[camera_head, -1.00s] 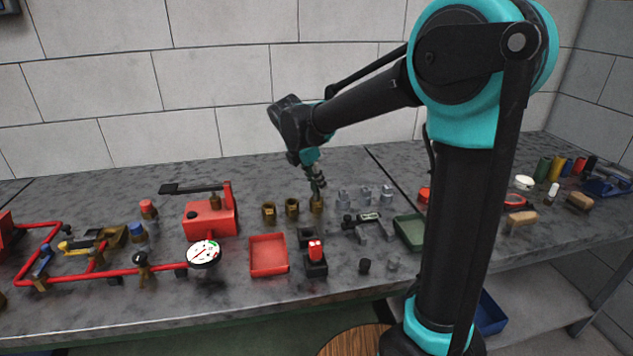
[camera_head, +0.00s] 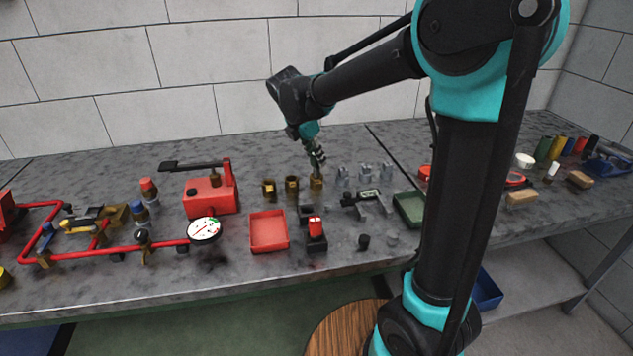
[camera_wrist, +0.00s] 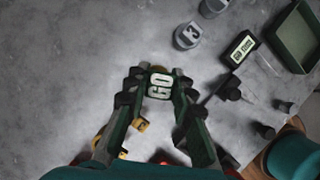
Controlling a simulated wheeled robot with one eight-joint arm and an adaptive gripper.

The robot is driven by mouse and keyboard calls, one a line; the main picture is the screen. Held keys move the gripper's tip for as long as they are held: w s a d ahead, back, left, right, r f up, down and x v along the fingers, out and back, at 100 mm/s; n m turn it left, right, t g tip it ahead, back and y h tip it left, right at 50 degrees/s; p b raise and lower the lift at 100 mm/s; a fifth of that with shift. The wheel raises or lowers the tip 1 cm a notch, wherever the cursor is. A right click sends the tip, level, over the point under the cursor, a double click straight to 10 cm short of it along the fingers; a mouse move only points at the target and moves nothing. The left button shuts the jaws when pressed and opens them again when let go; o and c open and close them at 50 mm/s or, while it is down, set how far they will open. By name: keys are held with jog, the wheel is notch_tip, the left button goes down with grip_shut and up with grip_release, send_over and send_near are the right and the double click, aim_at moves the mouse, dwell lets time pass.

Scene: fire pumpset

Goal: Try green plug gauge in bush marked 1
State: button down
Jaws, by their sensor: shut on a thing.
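My gripper (camera_wrist: 158,90) is shut on a plug gauge (camera_wrist: 160,84) whose end face reads "GO"; its body looks dark green between the fingers. In the head view my gripper (camera_head: 317,160) points down over the rightmost of three brass bushes (camera_head: 316,182). The other two bushes, the middle one (camera_head: 292,186) and the left one (camera_head: 269,188), stand to its left. A brass edge shows just behind the gauge in the wrist view. I cannot tell whether the gauge's tip is inside the bush, and no bush's number is readable.
Grey pieces (camera_head: 365,173) stand right of the bushes; one shows a "3" in the wrist view (camera_wrist: 187,35). A labelled black holder (camera_head: 367,196), a green tray (camera_head: 408,209) and a red tray (camera_head: 268,231) are nearby. A red pump (camera_head: 210,196) stands left.

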jog(key=shift+r, duration=1.55)
